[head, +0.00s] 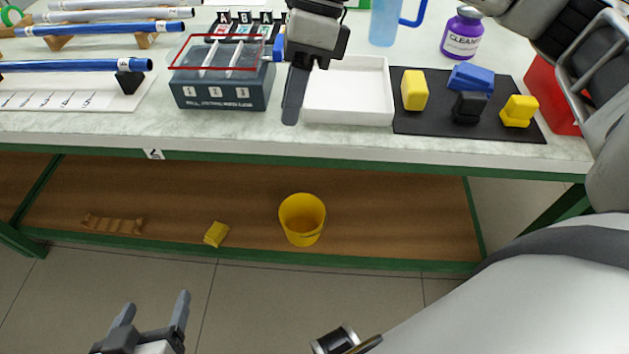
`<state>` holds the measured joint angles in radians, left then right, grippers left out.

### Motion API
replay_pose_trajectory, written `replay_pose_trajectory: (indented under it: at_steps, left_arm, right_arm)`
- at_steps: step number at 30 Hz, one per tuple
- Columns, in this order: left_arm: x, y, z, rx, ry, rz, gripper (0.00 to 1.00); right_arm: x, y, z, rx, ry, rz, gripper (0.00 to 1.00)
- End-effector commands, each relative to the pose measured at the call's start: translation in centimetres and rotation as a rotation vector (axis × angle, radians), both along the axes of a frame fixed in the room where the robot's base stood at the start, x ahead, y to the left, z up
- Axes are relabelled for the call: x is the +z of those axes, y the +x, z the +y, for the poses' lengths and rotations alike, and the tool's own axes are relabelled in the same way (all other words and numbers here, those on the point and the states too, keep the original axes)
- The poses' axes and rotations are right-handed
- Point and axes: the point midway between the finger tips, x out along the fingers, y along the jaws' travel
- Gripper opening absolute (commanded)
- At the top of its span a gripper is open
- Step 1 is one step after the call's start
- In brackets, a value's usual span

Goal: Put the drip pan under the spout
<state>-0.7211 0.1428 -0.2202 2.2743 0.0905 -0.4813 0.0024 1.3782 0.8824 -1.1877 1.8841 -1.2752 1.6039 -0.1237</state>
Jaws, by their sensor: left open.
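A white shallow rectangular pan (349,92), which looks like the drip pan, sits empty on the worktop. My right gripper (296,108) points down at the pan's left edge and covers part of it. Only one long finger shows clearly, so I cannot tell whether it touches the pan or is closed on its wall. My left gripper (152,312) is low at the bottom left, in front of the bench, with its two fingers apart and nothing between them. No spout can be made out in view.
Left of the pan stands a grey compartment box (222,94) with a red rim. Right of it a black mat (434,118) holds yellow, blue and black blocks. A purple bottle (462,34) stands behind. A yellow bucket (302,220) is on the lower shelf (380,215).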

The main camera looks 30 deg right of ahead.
Motion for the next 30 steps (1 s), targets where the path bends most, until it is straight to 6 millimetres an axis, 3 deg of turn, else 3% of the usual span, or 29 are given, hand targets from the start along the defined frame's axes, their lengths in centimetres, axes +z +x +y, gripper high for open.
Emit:
replay_pose_trajectory:
  at_steps: [1, 2, 3, 6, 10, 14, 17, 20, 23, 24, 27, 30]
  left_arm:
    - [0.0, 0.0, 0.0, 0.000, 0.000, 0.000, 0.74]
    - [0.0, 0.0, 0.0, 0.000, 0.000, 0.000, 0.74]
    - [0.0, 0.0, 0.0, 0.000, 0.000, -0.001, 0.74]
    - [0.1, 0.0, 0.0, 0.000, -0.001, -0.002, 0.74]
    - [0.2, 0.0, 0.0, 0.001, -0.001, -0.005, 0.74]
    - [0.4, 0.1, 0.0, 0.000, -0.003, -0.008, 0.74]
    - [0.4, 0.1, 0.0, 0.000, -0.003, -0.008, 0.74]
    - [0.4, 0.1, 0.0, 0.000, -0.003, -0.008, 0.74]
    - [0.4, 0.1, 0.0, 0.000, -0.003, -0.008, 0.74]
    - [0.4, 0.1, 0.0, 0.000, -0.003, -0.008, 0.74]
    - [0.4, 0.1, 0.0, -0.001, -0.002, -0.007, 0.74]
    - [0.4, 0.1, 0.0, -0.001, -0.002, -0.007, 0.74]
  right_arm:
    - [-1.4, -2.0, 3.9, 0.028, 0.151, 0.090, 0.25]
    - [-1.6, -3.2, 6.1, 0.030, 0.248, 0.140, 0.25]
    - [-1.5, -4.6, 8.8, 0.022, 0.378, 0.215, 0.25]
    - [0.3, -7.6, 14.2, -0.051, 0.705, 0.425, 0.25]
    - [4.2, -8.5, 17.7, -0.270, 1.102, 0.738, 0.25]
    - [6.1, -5.7, 17.2, -0.619, 1.425, 1.073, 0.25]
    - [4.4, -2.4, 14.8, -0.968, 1.605, 1.332, 0.25]
    - [-0.5, -0.1, 11.3, -1.382, 1.706, 1.578, 0.25]
    - [-7.5, -0.2, 7.6, -1.825, 1.712, 1.793, 0.25]
    - [-10.3, -1.0, 6.4, 1.911, -1.617, -1.783, 0.25]
    - [-16.1, -3.9, 4.0, 1.909, -1.284, -1.609, 0.25]
    - [-19.8, -6.8, 2.7, 1.889, -1.073, -1.495, 0.25]
